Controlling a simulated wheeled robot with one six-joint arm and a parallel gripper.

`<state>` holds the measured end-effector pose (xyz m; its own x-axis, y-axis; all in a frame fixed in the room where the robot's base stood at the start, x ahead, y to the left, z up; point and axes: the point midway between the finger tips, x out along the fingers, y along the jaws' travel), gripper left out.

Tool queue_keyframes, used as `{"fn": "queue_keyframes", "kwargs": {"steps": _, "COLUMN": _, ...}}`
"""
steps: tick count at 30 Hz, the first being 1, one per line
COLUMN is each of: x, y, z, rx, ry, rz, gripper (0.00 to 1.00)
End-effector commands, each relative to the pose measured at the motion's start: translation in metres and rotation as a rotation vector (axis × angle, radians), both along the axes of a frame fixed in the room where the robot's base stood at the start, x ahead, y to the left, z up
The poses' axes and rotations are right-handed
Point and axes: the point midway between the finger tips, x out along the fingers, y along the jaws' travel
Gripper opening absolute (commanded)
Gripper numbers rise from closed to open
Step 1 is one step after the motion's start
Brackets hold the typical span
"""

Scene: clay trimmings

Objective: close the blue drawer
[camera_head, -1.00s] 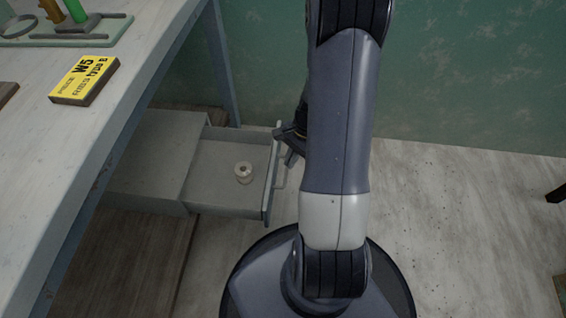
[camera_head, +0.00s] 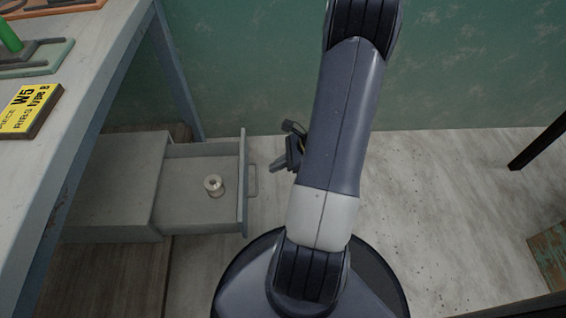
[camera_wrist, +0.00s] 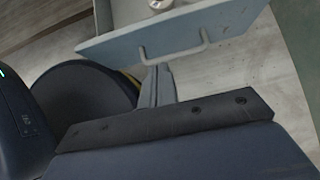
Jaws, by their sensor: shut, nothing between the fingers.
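The blue drawer (camera_head: 243,185) is pulled out to the right from a grey cabinet (camera_head: 118,190) under the table. Its blue-grey front and bar handle (camera_head: 253,180) face my arm. A pale spool (camera_head: 213,185) lies inside. My gripper (camera_head: 273,168) is shut and empty, just to the right of the handle, with a small gap in the head view. In the wrist view, the drawer front (camera_wrist: 120,42) and its handle (camera_wrist: 180,52) show beyond the shut fingers (camera_wrist: 163,70). The wrist view does not clearly show whether they touch the handle.
A pale table (camera_head: 75,110) stands at the left, holding a yellow-labelled box (camera_head: 28,108) and a green rack. Its blue leg (camera_head: 178,75) is behind the cabinet. Bare floor lies right of the drawer. A dark leg (camera_head: 540,145) and a worn green block (camera_head: 550,250) are at the far right.

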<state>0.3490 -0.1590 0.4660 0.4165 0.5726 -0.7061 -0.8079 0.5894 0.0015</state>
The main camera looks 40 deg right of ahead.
Motion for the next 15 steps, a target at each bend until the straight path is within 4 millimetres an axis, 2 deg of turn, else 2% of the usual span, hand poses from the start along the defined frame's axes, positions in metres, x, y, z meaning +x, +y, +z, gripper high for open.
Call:
{"fn": "queue_keyframes", "kwargs": {"steps": 1, "x": 0.005, "y": 0.008, "z": -0.014, "rx": 0.002, "ry": 0.001, "rz": 0.005, "gripper": 0.0}}
{"fn": "queue_keyframes", "kwargs": {"steps": 6, "x": 0.02, "y": 0.029, "z": -0.04, "rx": 0.0, "ry": 0.002, "rz": 0.006, "gripper": 0.0}}
{"fn": "queue_keyframes", "kwargs": {"steps": 15, "x": 0.04, "y": 0.054, "z": -0.033, "rx": -0.003, "ry": -0.001, "rz": 0.004, "gripper": 0.0}}
